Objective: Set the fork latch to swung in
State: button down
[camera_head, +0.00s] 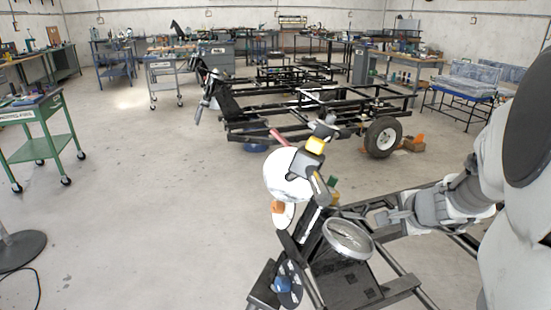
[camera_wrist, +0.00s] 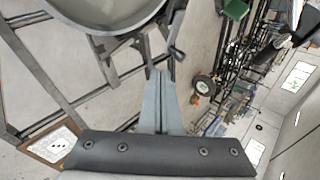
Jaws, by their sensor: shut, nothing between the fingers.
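My gripper (camera_head: 382,217) comes in from the right in the head view, beside the black metal stand (camera_head: 345,283) with the round silver-rimmed dial (camera_head: 348,240). Its fingers are shut and empty; they also show in the wrist view (camera_wrist: 160,74). There the fingertips are close to a grey upright bar with a small dark lever (camera_wrist: 176,53), just beyond and right of the tips. I cannot tell whether they touch it. I cannot clearly pick out the fork latch or its position; this lever may be part of it.
A wheeled black chassis (camera_head: 275,108) stands behind. A green cart (camera_head: 38,147) is at the left. The floor between is clear.

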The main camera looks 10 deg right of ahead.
aim_at(367, 212)
jog(key=shift+w+d+f+b, duration=0.1)
jog(key=shift+w+f, duration=0.5)
jog(key=shift+w, duration=0.6)
jog(key=shift+w+d+f+b, duration=0.15)
jog(key=shift+w+f, duration=0.45)
jog(key=shift+w, duration=0.55)
jog(key=shift+w+d+f+b, duration=0.1)
jog(key=shift+w+f, duration=0.5)
jog(key=shift+w, duration=0.6)
